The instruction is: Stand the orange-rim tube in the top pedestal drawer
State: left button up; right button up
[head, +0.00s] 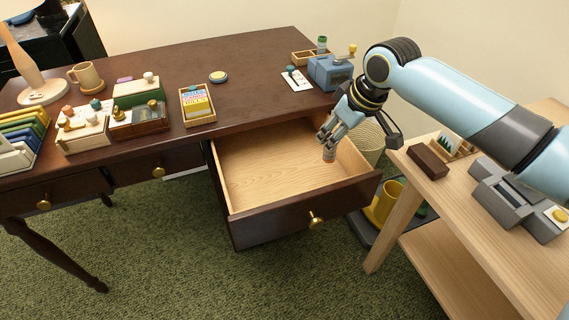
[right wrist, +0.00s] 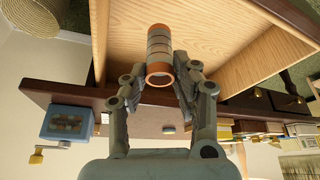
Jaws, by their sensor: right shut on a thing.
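The orange-rim tube (head: 329,154) is a small cylinder with grey bands and orange ends. My right gripper (head: 333,134) is shut on it and points down at the right side of the open drawer. The right wrist view shows the tube (right wrist: 159,50) between the fingertips of my right gripper (right wrist: 160,78), its open orange end facing the camera. The top pedestal drawer (head: 262,172) is pulled out and has a bare light-wood floor. The tube looks roughly upright within the drawer's outline; I cannot tell whether it touches the floor. My left gripper is out of view.
The dark desk (head: 255,75) carries a card box (head: 198,105), a blue sharpener (head: 330,72) and a mug (head: 86,76). A light-wood side table (head: 440,235) stands right of the drawer, with a yellow container (head: 384,203) between. The drawer's middle and left are clear.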

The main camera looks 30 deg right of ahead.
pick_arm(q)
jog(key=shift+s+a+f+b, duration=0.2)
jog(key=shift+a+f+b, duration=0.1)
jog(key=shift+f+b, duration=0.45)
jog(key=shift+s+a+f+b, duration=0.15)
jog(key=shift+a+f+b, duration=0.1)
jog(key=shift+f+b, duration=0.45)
pick_arm(e)
jog(key=shift+w+a+f, duration=0.9)
jog(key=shift+a+f, duration=0.3)
jog(key=shift+f, duration=0.35)
jog(key=shift+w+a+f, duration=0.9)
jog(key=shift+a+f, duration=0.35)
jog(key=shift+f, duration=0.35)
jog(key=shift+w+a+f, duration=0.9)
jog(key=shift+a+f, duration=0.3)
jog(key=shift+f, duration=0.35)
jog(key=shift+f, duration=0.15)
jog(key=o, duration=0.9)
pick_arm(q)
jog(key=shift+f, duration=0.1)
pick_arm(e)
jog(key=shift+o, duration=0.2)
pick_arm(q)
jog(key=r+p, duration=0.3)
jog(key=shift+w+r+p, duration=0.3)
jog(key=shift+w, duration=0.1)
pick_arm(e)
jog(key=v, duration=1.2)
